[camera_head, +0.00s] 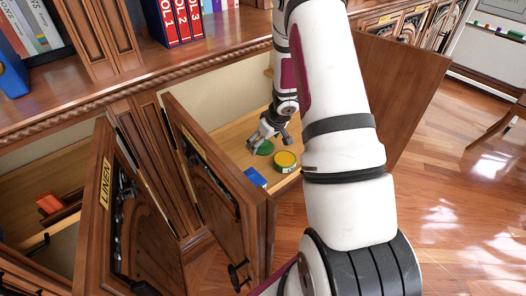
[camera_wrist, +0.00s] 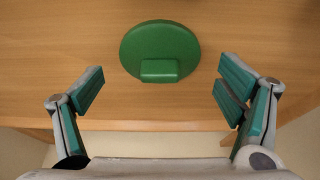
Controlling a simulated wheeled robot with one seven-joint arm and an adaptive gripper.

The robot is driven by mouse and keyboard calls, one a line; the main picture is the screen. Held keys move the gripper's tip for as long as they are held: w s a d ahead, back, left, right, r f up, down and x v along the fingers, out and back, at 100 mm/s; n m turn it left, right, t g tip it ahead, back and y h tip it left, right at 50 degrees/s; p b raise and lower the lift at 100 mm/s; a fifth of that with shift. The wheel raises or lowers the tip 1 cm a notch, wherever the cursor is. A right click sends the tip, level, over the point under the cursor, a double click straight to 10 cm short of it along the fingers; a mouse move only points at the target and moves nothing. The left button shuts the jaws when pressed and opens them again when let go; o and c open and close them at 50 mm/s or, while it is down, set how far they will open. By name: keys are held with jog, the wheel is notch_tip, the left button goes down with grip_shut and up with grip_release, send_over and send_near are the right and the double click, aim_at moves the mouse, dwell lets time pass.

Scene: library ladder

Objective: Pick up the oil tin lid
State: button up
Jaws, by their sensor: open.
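The oil tin lid, a green disc with a raised block-shaped tab (camera_wrist: 160,44), lies flat on the wooden cabinet shelf. It also shows as a green patch in the head view (camera_head: 265,149), partly hidden by my gripper (camera_head: 264,138). In the wrist view my gripper (camera_wrist: 162,82) is open and empty, with one finger to each side of the lid. The lid sits between and slightly beyond the fingertips, and neither finger touches it. A round green tin with a yellow top (camera_head: 286,160) stands just right of the lid.
A blue object (camera_head: 255,177) lies near the shelf's front edge. Open cabinet doors flank the shelf, one on the left (camera_head: 222,190) and one on the right (camera_head: 400,85). A counter (camera_head: 130,85) with books overhangs it. Bare shelf surrounds the lid in the wrist view.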

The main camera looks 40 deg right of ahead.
jog(key=shift+w+f, duration=0.15)
jog(key=shift+f, duration=0.2)
jog(key=shift+c, duration=0.4)
jog(key=c, duration=1.2)
jog(key=shift+c, duration=0.3)
